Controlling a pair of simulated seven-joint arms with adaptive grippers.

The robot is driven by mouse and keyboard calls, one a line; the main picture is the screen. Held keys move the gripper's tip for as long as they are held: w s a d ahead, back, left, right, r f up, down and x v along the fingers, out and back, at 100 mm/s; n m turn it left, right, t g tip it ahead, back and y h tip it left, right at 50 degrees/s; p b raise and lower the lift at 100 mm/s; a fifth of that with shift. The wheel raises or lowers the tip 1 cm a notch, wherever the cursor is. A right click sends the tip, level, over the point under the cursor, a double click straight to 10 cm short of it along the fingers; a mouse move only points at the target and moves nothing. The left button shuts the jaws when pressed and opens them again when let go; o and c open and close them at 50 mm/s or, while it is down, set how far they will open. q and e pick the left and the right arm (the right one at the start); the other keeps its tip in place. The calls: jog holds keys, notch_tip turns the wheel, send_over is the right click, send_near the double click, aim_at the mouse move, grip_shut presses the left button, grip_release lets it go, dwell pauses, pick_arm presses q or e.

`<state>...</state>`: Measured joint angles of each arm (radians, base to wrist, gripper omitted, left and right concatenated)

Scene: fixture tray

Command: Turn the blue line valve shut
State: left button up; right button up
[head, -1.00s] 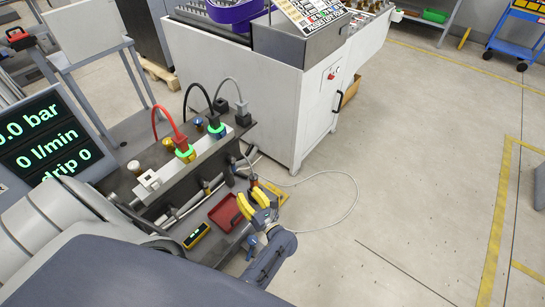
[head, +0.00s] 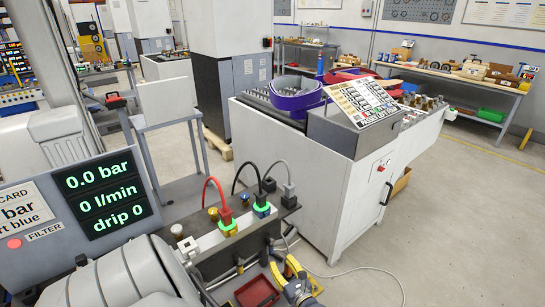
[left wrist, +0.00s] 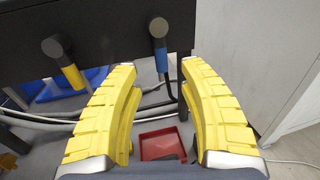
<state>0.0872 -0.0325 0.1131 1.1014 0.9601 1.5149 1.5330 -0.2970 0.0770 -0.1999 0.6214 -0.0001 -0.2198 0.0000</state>
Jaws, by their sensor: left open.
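In the left wrist view a valve handle with a blue grip (left wrist: 161,57) hangs from a round dark pivot on the dark panel, pointing down. A second valve handle with a yellow grip (left wrist: 73,76) sits left of it, slanting down to the right. My left gripper (left wrist: 158,72) has two yellow-padded fingers spread wide, with nothing between them. The blue grip lies ahead, in line with the gap, and looks untouched. In the head view my left gripper (head: 286,268) is at the lower edge, beside the bench. My right gripper is not in view.
A red tray (left wrist: 160,145) lies below the handles. The display (head: 105,190) reads 0.0 bar, 0 l/min, drip 0. Red, black and grey hoses rise from the manifold (head: 205,243). A white cabinet (head: 330,195) stands to the right, with a thin cable on the floor.

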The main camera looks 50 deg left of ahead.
aim_at(272, 248)
pick_arm(q)
jog(key=shift+x, duration=3.95)
jog(key=shift+c, duration=0.3)
grip_shut()
